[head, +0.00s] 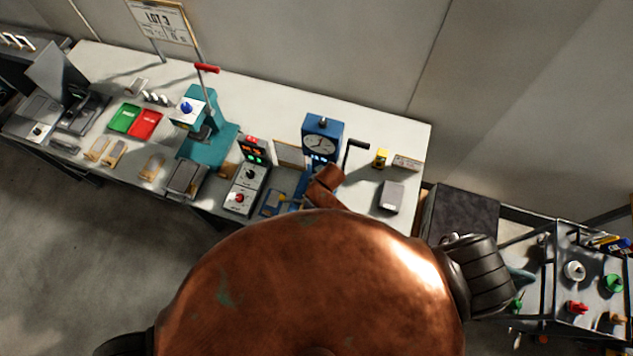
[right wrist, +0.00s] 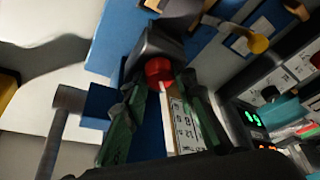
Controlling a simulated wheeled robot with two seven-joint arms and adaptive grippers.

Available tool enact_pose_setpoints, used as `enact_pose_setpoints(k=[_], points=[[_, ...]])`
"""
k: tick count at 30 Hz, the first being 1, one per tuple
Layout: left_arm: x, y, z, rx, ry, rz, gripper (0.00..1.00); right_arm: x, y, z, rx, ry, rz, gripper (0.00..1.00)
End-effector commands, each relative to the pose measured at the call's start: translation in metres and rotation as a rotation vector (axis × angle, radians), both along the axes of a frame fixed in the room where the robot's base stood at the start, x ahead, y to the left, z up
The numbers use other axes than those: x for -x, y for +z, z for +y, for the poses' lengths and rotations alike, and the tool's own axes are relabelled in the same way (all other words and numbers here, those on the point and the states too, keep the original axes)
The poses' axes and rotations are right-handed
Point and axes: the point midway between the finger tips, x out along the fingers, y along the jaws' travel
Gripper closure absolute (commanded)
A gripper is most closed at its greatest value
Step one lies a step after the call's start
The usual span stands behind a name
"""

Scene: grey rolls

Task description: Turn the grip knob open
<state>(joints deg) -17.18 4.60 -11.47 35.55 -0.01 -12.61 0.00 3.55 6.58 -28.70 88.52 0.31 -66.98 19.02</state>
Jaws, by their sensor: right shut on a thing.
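The grip knob (right wrist: 158,70) appears to be the red round knob in the right wrist view, on a dark block beside a blue machine body. My right gripper (right wrist: 163,84) is shut on it, with one green finger on each side. In the head view a blue machine (head: 322,133) with a round dial stands on the bench, and my copper arm reaches to its front. That arm hides the right gripper and the knob there. How far the knob is turned cannot be told. My left gripper is not in view.
A black crank handle (head: 356,146) sticks out right of the blue machine. A control box (head: 245,190) with green digits stands to its left, and a teal press (head: 212,140) further left. A grey box (head: 392,196) lies right. The bench (head: 400,130) is clear at the back right.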

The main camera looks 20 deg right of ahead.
Motion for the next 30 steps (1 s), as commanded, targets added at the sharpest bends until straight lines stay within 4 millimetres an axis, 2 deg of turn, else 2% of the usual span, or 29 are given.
enact_pose_setpoints(k=[3, 4, 11, 22, 26, 30], points=[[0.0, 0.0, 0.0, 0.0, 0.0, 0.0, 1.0, 0.0, 0.0, -0.001, 0.001, 0.001, 0.001, 0.99], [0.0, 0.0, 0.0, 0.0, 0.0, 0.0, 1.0, 0.0, 0.0, -0.001, 0.002, 0.0, 0.001, 0.74], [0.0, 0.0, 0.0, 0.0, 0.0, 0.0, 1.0, 0.0, 0.0, -0.001, 0.001, 0.0, 0.001, 0.58], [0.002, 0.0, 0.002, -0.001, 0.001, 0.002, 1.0, 0.001, 0.004, 0.0, -0.001, -0.001, -0.002, 0.57], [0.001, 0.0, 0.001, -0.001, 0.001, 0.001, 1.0, 0.007, 0.018, -0.001, -0.001, -0.002, -0.003, 0.57], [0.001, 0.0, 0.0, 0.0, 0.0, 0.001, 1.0, 0.018, 0.044, -0.004, -0.001, -0.002, -0.003, 0.57]])
